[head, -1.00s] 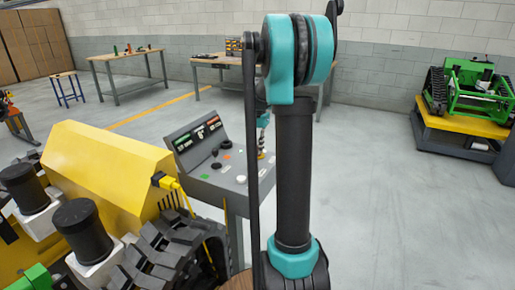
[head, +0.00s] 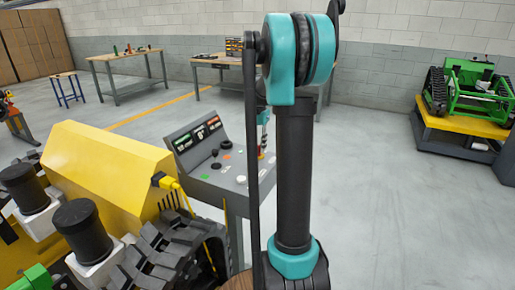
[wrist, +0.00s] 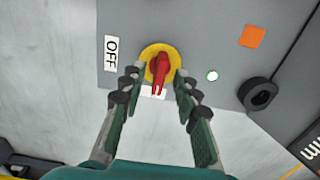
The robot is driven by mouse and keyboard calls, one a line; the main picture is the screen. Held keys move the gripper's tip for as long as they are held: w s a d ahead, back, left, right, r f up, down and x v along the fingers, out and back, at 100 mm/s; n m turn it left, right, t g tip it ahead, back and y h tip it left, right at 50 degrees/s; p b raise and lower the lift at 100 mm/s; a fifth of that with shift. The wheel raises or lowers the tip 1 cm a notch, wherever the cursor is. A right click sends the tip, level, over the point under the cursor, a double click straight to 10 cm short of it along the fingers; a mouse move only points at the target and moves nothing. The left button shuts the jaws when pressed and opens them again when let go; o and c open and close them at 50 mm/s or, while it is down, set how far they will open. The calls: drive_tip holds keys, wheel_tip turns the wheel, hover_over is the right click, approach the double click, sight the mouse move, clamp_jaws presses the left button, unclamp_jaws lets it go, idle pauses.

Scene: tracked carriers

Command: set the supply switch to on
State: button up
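The supply switch (wrist: 159,68) is a red rotary handle on a round yellow base. In the wrist view its handle points towards the bottom of the picture, over a white label (wrist: 147,91) that is mostly hidden and unreadable. A label reading OFF (wrist: 111,53) sits left of the switch. My gripper (wrist: 158,77) is open, with one finger on each side of the handle and a visible gap on both sides. In the head view the switch is a small red spot (head: 261,156) on the console, partly hidden by my arm.
The grey console (head: 221,181) carries other buttons, an orange square (wrist: 253,36) and a black round knob (wrist: 258,94). A yellow tracked machine (head: 105,160) stands close on the left, its yellow cable plug (head: 165,181) near the console.

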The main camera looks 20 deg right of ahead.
sight(258, 146)
wheel_tip(258, 146, up, 11)
drive_tip(key=shift+f, duration=0.15)
idle(0.5)
